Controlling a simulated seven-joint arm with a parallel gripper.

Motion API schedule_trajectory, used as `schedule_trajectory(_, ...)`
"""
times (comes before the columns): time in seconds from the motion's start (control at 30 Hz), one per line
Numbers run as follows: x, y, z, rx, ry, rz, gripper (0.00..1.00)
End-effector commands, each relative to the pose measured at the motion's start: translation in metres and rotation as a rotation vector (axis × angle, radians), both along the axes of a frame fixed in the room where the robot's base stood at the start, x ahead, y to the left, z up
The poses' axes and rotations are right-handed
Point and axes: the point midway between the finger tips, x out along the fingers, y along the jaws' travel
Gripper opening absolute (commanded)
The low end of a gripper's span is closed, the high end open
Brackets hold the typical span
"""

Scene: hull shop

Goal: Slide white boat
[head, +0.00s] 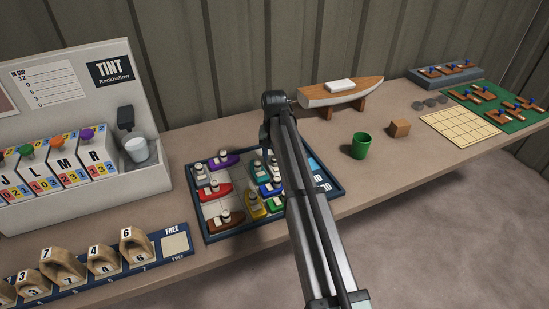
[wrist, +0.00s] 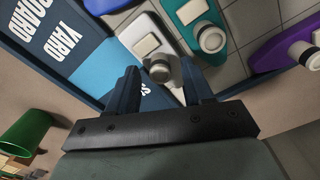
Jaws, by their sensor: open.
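The white boat (wrist: 146,36) lies on the tiled tray floor in the wrist view, with a pale block and a round grey-white funnel on its deck. My gripper (wrist: 159,70) is open, its two dark fingers on either side of the funnel end as seen from above. I cannot tell whether they touch the boat. A teal boat (wrist: 192,14) lies close to its right, and a purple boat (wrist: 285,50) is farther right. In the head view my arm covers part of the tray (head: 197,215), and the white boat cannot be made out clearly there.
Several coloured boats crowd the tray, including a red boat (head: 214,191) and a yellow boat (head: 254,208). A lettered blue strip (head: 318,172) runs along its right side. A green cup (head: 360,146) and wooden block (head: 400,128) stand to the right. A model hull (head: 340,94) stands behind.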

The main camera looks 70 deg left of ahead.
Motion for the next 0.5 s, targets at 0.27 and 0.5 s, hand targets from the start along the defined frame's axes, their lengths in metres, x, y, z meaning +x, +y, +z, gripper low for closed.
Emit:
schedule_trajectory(0.27, 0.0, 0.0, -0.016, -0.001, 0.0, 0.0, 0.51)
schedule_trajectory(0.5, 0.0, 0.0, -0.016, 0.0, 0.0, 0.0, 0.51)
